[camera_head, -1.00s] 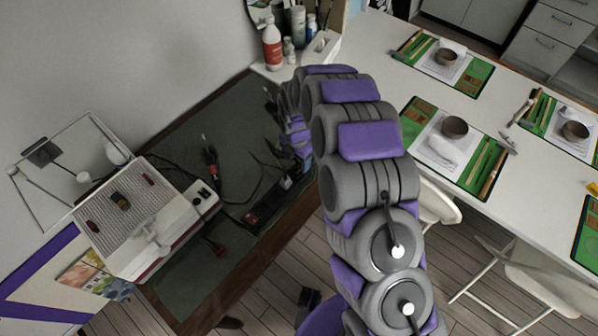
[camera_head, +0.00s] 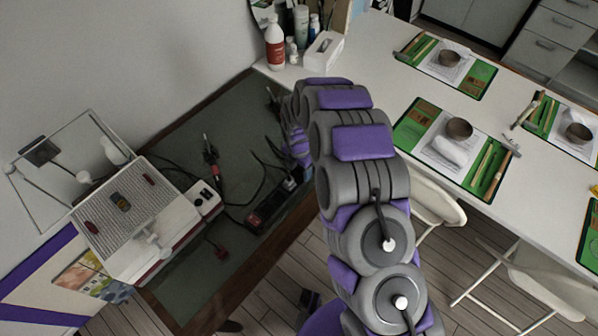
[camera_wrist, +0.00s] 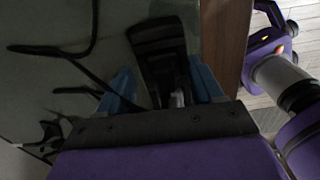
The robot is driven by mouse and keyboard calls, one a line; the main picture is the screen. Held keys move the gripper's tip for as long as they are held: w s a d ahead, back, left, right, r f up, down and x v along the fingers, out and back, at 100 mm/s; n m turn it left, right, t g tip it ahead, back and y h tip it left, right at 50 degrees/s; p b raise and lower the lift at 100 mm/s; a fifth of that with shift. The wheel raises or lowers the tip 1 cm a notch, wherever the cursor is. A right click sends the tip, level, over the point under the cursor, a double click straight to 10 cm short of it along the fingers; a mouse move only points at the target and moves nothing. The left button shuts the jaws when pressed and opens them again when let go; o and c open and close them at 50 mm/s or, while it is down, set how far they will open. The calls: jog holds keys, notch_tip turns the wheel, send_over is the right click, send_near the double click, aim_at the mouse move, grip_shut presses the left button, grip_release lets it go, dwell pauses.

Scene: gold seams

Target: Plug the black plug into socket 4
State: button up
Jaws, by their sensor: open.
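A black power strip (camera_head: 268,208) lies along the right edge of the dark green bench mat. In the wrist view a long black body (camera_wrist: 156,40), which looks like this strip, lies beyond my gripper (camera_wrist: 163,84). The gripper's blue fingers are apart, one on each side of the body's near end; I cannot tell if they touch it. A small pale piece shows between the fingers, too dark to name. In the head view my arm mostly hides the gripper near the strip's far end. I cannot pick out the black plug for sure, or read any socket number.
Black cables (camera_wrist: 75,55) loop over the mat on the left in the wrist view. The white table (camera_head: 385,75) stands to the right.

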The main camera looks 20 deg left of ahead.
jog(key=shift+c, duration=1.1)
jog(key=shift+d+r, duration=0.1)
jog(key=shift+d, duration=0.3)
jog(key=c, duration=0.4)
jog(key=shift+a, duration=0.15)
jog(key=c, duration=0.5)
jog(key=shift+r, duration=0.1)
jog(key=shift+c, duration=0.2)
jog(key=shift+r, duration=0.25)
notch_tip(320, 180, up, 3)
jog(key=shift+a+r+p, duration=0.1)
jog(key=shift+r+p, duration=0.05)
jog(key=shift+p, duration=0.45)
jog(key=s+d+p, duration=0.1)
jog(key=s+d, duration=0.2)
jog(key=d, duration=0.4)
jog(key=s+d+p, duration=0.1)
jog(key=s+d, duration=0.2)
jog(key=d, duration=0.5)
jog(key=shift+r, duration=0.45)
jog(key=shift+a, duration=0.1)
